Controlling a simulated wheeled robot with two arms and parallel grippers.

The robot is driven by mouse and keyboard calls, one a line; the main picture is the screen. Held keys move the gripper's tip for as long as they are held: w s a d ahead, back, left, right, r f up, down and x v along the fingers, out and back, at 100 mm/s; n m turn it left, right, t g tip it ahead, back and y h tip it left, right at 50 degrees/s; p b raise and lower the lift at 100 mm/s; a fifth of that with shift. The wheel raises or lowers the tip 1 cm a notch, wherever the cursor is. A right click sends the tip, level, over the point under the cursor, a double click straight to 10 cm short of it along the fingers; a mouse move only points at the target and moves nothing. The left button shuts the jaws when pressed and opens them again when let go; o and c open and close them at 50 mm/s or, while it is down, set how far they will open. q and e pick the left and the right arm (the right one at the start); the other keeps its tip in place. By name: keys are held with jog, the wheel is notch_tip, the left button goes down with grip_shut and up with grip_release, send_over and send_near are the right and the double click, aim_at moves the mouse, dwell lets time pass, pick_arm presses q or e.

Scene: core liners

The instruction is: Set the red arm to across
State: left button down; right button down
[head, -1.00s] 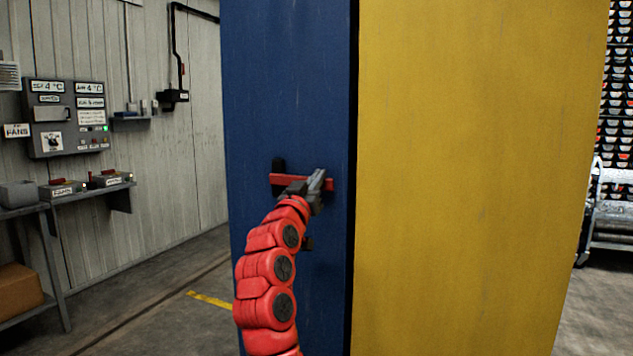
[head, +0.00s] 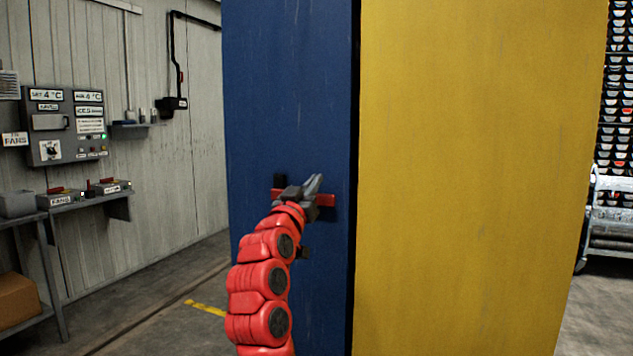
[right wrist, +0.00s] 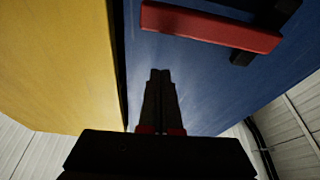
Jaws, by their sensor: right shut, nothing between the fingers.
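The red arm (head: 326,199) is a flat red bar lying level across the blue panel (head: 290,90), with a black bracket (head: 279,180) at its left end. My right gripper (head: 314,184) is in front of it and hides its middle; only its two ends show. In the right wrist view the red arm (right wrist: 210,26) crosses the top, and the shut, empty fingers (right wrist: 160,75) point at the blue panel with a gap between them and the bar. My left gripper is not in view.
A yellow panel (head: 475,170) stands right of the blue one, with a dark gap between them. At left are a wall control box (head: 67,125) and a shelf with small switch boxes (head: 108,188). A metal cart (head: 610,220) stands at far right.

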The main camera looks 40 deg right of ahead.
jog(key=v, duration=0.7)
jog(key=shift+f, duration=0.15)
